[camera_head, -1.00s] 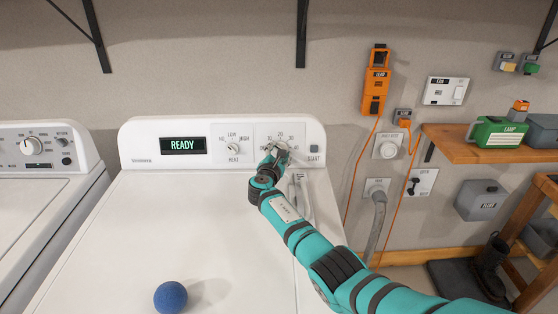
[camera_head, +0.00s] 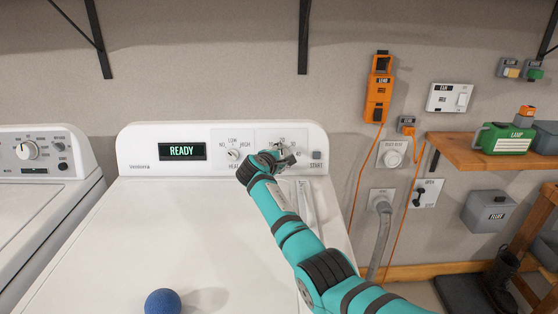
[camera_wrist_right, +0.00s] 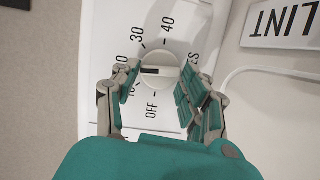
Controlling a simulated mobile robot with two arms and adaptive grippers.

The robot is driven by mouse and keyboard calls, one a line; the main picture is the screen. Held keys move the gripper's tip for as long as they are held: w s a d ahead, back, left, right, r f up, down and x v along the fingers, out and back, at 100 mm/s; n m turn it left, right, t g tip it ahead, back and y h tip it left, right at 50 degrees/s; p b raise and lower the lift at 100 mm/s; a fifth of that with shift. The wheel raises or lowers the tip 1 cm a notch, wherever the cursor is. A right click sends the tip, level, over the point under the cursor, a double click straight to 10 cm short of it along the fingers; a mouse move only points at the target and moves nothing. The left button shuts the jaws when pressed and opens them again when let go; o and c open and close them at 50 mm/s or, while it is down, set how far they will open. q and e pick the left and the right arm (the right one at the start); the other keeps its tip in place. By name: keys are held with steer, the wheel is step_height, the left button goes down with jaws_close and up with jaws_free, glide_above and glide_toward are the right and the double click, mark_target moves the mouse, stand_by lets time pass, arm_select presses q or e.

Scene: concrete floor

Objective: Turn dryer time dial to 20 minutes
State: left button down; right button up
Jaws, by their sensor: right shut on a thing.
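The dryer's time dial (camera_wrist_right: 152,72) is a round white knob with a dark pointer bar. In the right wrist view it sits between the fingers of my right gripper (camera_wrist_right: 158,88), which is shut on it. The bar lies roughly level, with its end toward the left finger. The labels OFF, 30 and 40 are readable around the knob; the left finger partly covers those on its side, so I cannot tell the exact setting. In the head view my right gripper (camera_head: 278,158) hides most of the dial. My left gripper is not in view.
The dryer panel has a display (camera_head: 182,151) reading READY, a heat knob (camera_head: 233,154) left of the gripper and a start button (camera_head: 317,155) right of it. A blue ball (camera_head: 163,302) lies on the dryer top. Wall fixtures and a wooden shelf (camera_head: 470,150) stand at right.

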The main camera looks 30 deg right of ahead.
steer(key=shift+f+m, duration=0.1)
steer(key=shift+m, duration=0.5)
steer(key=o, duration=1.2)
steer(key=v, duration=1.2)
steer(key=shift+r, duration=0.2)
steer(key=shift+f, duration=0.1)
